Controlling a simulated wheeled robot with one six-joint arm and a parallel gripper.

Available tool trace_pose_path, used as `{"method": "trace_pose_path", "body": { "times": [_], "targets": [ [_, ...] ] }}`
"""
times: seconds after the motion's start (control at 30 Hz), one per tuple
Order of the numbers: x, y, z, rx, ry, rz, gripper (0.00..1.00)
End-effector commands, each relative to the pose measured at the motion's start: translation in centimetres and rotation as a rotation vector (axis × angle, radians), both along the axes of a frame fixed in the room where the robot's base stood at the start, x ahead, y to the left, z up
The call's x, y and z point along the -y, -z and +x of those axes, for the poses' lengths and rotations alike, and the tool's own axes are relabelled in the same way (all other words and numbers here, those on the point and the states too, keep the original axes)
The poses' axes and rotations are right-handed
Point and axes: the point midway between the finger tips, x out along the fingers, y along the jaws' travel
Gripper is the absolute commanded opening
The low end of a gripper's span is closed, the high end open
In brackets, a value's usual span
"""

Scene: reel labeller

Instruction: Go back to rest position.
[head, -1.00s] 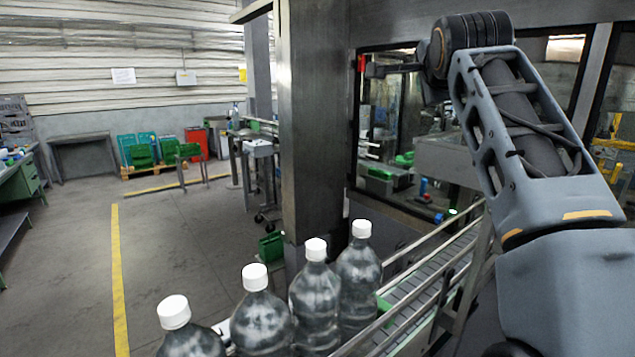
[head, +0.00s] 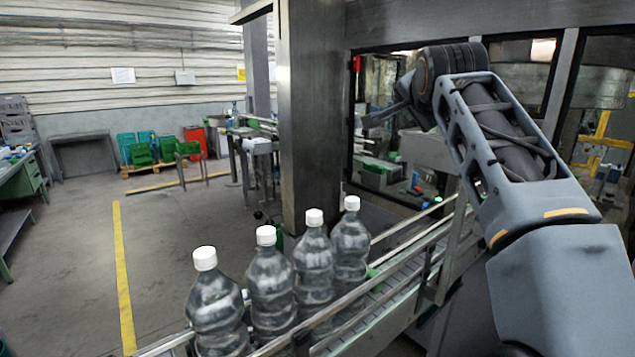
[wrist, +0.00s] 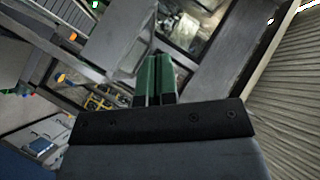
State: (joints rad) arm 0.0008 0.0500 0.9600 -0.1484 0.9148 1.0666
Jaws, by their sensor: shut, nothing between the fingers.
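My gripper shows in the wrist view (wrist: 155,78), with its two green fingers side by side and closed together, nothing between them. In the head view my arm rises on the right and bends over to the left at its top. The gripper's fingers cannot be made out in the head view. Several clear bottles with white caps (head: 272,290) stand upright in a row on the conveyor (head: 385,305), below and to the left of my arm and apart from it.
A thick metal post (head: 312,120) stands behind the bottles, beside the machine's windowed enclosure. A metal guard rail (head: 330,338) runs along the conveyor. The floor to the left is open, with a yellow line (head: 122,270). Green crates (head: 140,153) stand at the back wall.

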Motion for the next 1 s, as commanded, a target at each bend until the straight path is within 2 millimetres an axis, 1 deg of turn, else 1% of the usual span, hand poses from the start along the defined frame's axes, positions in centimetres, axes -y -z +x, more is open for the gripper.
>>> {"method": "trace_pose_path", "body": {
  "times": [0.03, 0.17, 0.2, 0.27, 0.37, 0.4, 0.47, 0.5, 0.57, 0.6, 0.67, 0.7, 0.8, 0.9, 1.0],
  "targets": [
    [0.0, 1.8, 0.3, -0.048, -0.022, -0.047, 0.0],
    [-0.1, 6.1, 0.3, -0.164, -0.094, -0.176, 0.0],
    [-0.2, 7.7, 0.1, -0.202, -0.121, -0.216, 0.0],
    [-0.4, 10.2, -0.5, -0.265, -0.169, -0.278, 0.0],
    [-0.6, 15.3, -2.3, -0.383, -0.272, -0.393, 0.0],
    [-0.8, 17.8, -3.5, -0.435, -0.322, -0.439, 0.0],
    [-1.0, 21.5, -5.5, -0.51, -0.403, -0.504, 0.0],
    [-1.2, 23.9, -7.1, -0.556, -0.457, -0.543, 0.0],
    [-1.4, 27.4, -9.5, -0.618, -0.534, -0.588, 0.0],
    [-1.5, 29.5, -11.2, -0.654, -0.58, -0.613, 0.0],
    [-1.7, 32.6, -13.7, -0.703, -0.644, -0.64, 0.0],
    [-1.8, 34.4, -15.3, -0.73, -0.681, -0.652, 0.0],
    [-2.1, 38.3, -19.0, -0.785, -0.747, -0.66, 0.0],
    [-2.2, 41.1, -21.9, -0.819, -0.769, -0.646, 0.0],
    [-2.3, 42.5, -23.8, -0.827, -0.773, -0.639, 0.0]
  ]
}}
